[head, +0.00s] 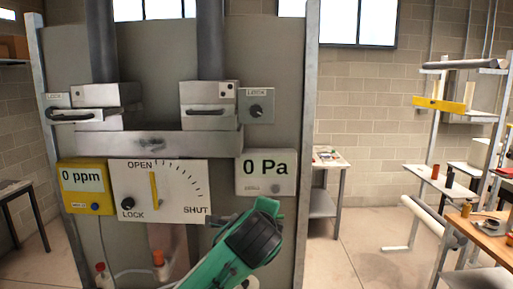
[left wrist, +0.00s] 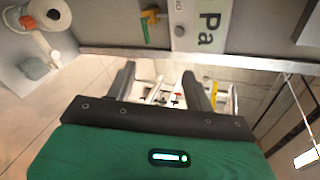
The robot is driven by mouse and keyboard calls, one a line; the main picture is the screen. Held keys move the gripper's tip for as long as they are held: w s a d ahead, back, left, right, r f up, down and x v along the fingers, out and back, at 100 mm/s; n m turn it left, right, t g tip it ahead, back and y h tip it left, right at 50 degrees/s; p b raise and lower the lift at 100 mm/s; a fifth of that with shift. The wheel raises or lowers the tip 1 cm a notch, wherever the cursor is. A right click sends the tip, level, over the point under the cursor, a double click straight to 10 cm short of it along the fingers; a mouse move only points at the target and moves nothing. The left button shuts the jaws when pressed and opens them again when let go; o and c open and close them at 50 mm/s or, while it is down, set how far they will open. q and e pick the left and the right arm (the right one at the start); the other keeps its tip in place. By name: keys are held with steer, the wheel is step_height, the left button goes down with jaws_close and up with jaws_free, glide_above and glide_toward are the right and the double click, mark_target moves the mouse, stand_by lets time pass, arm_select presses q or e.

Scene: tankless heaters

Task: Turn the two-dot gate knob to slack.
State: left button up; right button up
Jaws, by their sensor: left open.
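The right gate block (head: 209,107) is silver with a bar handle and small dark dots at its upper right, apparently two. Beside it is a grey LOCK plate with a dark round knob (head: 256,110). The left gate block (head: 105,97) has a similar handle and a LOCK plate (head: 58,99), partly hidden. My green left arm reaches up from below, below the 0 Pa display. In the left wrist view my left gripper (head: 252,238) shows its two dark fingers (left wrist: 158,72) apart, with nothing held between them. My right gripper is not in view.
A white OPEN/SHUT dial (head: 180,190) with a yellow pointer, a yellow 0 ppm box (head: 86,188) and the 0 Pa display (head: 266,165) fill the panel's lower part. A bench (head: 490,236) and racks stand right. Open floor lies between.

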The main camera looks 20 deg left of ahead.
arm_select(q)
step_height(320, 180, up, 12)
steer(key=w+m+t+y, duration=0.1)
steer(key=m+t+y, duration=0.3)
glide_toward(256, 111)
steer(key=p+x, duration=0.7)
steer(key=x, duration=0.1)
steer(key=shift+w+r, duration=0.2)
steer(key=shift+w+a+f, duration=0.15)
steer(key=shift+w+a, duration=0.05)
steer(key=shift+w, duration=0.2)
steer(key=c, duration=1)
